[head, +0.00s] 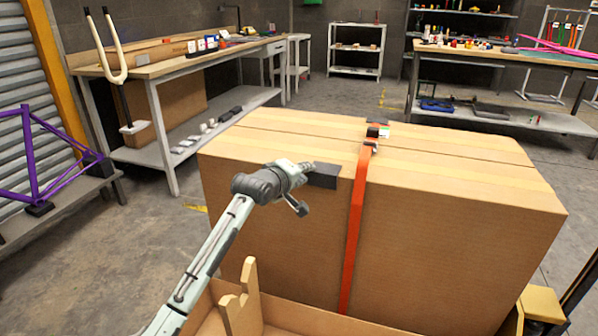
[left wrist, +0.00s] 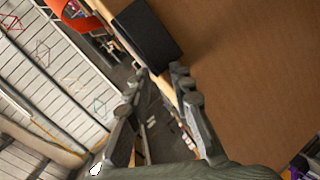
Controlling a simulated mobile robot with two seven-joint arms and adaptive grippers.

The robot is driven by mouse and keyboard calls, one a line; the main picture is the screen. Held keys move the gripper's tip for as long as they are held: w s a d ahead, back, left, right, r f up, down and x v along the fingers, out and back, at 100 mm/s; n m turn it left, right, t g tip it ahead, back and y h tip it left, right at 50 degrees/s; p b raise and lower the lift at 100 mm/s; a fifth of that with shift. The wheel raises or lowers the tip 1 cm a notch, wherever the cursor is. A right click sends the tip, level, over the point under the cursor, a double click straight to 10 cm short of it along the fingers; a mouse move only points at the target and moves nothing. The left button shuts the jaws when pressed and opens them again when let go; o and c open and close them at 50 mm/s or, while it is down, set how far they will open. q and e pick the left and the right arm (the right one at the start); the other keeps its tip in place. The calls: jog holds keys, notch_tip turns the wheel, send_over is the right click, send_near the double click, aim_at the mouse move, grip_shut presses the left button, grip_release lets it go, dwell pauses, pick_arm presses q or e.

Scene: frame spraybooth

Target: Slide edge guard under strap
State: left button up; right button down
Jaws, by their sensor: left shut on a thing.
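A large cardboard box (head: 270,235) has an orange strap (head: 354,225) running over its top and down its front face. A black edge guard (head: 323,176) is at the box's top front edge, just left of the strap, with a small gap between them. My left gripper (head: 304,172) is at the guard's left end and shut on it. In the left wrist view the guard (left wrist: 148,38) shows beyond my fingertips (left wrist: 158,84), with the strap (left wrist: 76,16) at the top left. Whether the guard touches the box is unclear. My right gripper is not in view.
A buckle (head: 376,132) sits on the strap on the box top. A wooden piece with upright prongs (head: 243,300) stands in front of the box. A workbench (head: 165,65) stands at the back left and another bench (head: 500,60) at the back right. Grey floor is clear between them.

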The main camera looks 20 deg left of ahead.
aim_at(321, 178)
pick_arm(q)
jog(key=shift+s+d+f, duration=0.1)
jog(key=shift+d+f, duration=0.1)
jog(key=shift+d, duration=0.5)
jog(key=shift+s+d+f, duration=0.1)
jog(key=shift+d+f, duration=0.15)
jog(key=shift+d, duration=0.45)
jog(key=shift+d+f, duration=0.2)
jog(key=shift+d, duration=0.5)
jog(key=o, duration=1)
jog(key=shift+w, duration=0.1)
jog(key=shift+c, duration=0.2)
jog(key=shift+w+a+r, duration=0.1)
jog(key=shift+a+r, duration=0.05)
jog(key=shift+r, duration=0.1)
